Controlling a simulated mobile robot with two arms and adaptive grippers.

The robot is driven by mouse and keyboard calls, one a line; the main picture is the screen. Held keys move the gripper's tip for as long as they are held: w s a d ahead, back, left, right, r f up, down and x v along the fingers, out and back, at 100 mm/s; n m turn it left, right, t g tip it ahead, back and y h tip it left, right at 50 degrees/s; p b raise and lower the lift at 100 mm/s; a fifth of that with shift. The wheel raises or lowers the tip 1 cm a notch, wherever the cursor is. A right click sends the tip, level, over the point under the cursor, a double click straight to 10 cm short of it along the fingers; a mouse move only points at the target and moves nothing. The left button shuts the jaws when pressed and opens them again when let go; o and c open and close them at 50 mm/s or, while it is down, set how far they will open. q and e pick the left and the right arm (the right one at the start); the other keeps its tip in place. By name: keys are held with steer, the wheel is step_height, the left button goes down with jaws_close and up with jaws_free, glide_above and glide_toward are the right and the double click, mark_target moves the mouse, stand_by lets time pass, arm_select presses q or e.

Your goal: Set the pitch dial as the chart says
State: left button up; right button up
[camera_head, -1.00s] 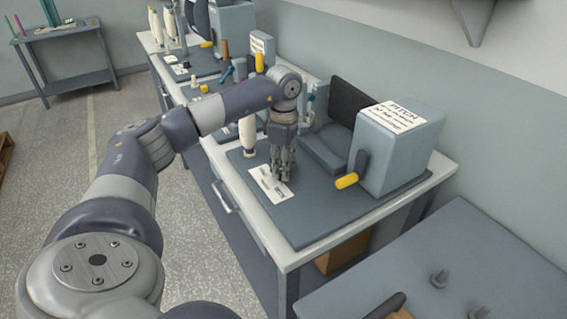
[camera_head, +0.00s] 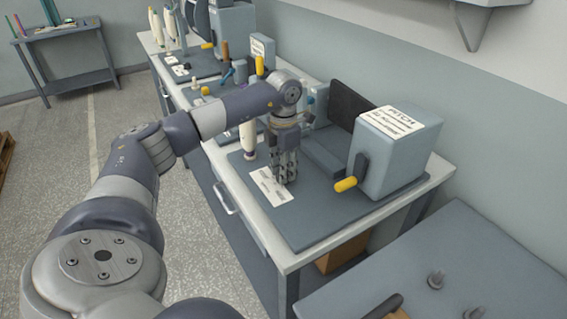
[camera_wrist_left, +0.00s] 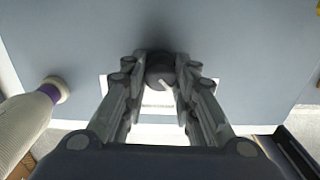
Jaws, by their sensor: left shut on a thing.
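The pitch dial (camera_wrist_left: 161,72) shows in the left wrist view as a dark round knob with a pale pointer line, over a white card or plate. My left gripper (camera_wrist_left: 161,85) points down with its fingers on both sides of the knob, shut on it. In the head view my left gripper (camera_head: 285,180) hides the knob and stands at the edge of the white printed card (camera_head: 270,190). The PITCH chart (camera_head: 398,120) lies on top of the grey machine box (camera_head: 395,160); its smaller lines are too small to read. My right gripper is not in view.
A yellow-handled crank (camera_head: 347,184) sticks out from the box, right of my gripper. A pale bobbin with a purple base (camera_head: 248,140) stands close on the left; it also shows in the left wrist view (camera_wrist_left: 35,110). The mat's (camera_head: 310,220) front part is clear.

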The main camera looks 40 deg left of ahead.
arm_select(q)
steer(key=shift+n, duration=0.7)
steer(key=o, duration=1.1)
steer(key=shift+r, duration=0.1)
step_height(320, 180, up, 12)
steer(key=shift+f, duration=0.1)
steer(key=shift+f, duration=0.1)
